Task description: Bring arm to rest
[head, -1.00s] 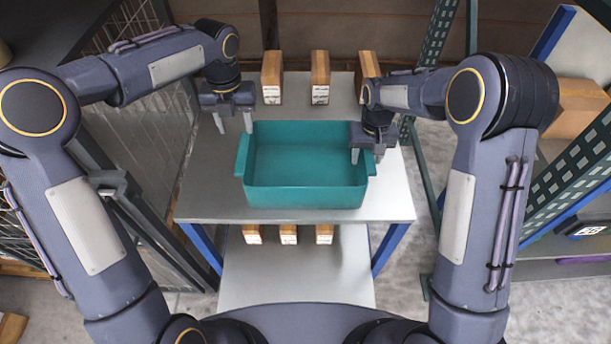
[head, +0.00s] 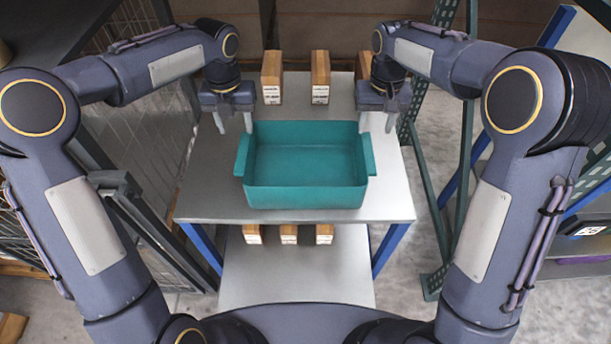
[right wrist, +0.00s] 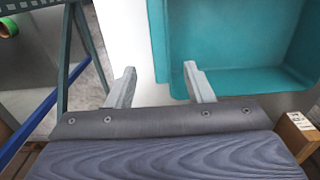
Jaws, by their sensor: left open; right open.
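My left gripper (head: 234,123) is open and empty, pointing down just beyond the left back corner of the teal bin. My right gripper (head: 377,122) is open and empty, pointing down near the bin's right back corner. In the right wrist view its two fingers (right wrist: 158,86) stand apart with nothing between them, over the pale table top beside the bin. The teal bin (head: 305,196) sits upright on the grey table (head: 205,200) and looks empty. It also shows in the right wrist view (right wrist: 222,82).
Wooden blocks with white labels stand along the table's back: one at left (head: 271,78), one in the middle (head: 320,77), one partly hidden behind my right gripper. Three more (head: 289,234) show on the lower shelf (head: 295,275). A green rack upright (head: 424,185) stands close at the right.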

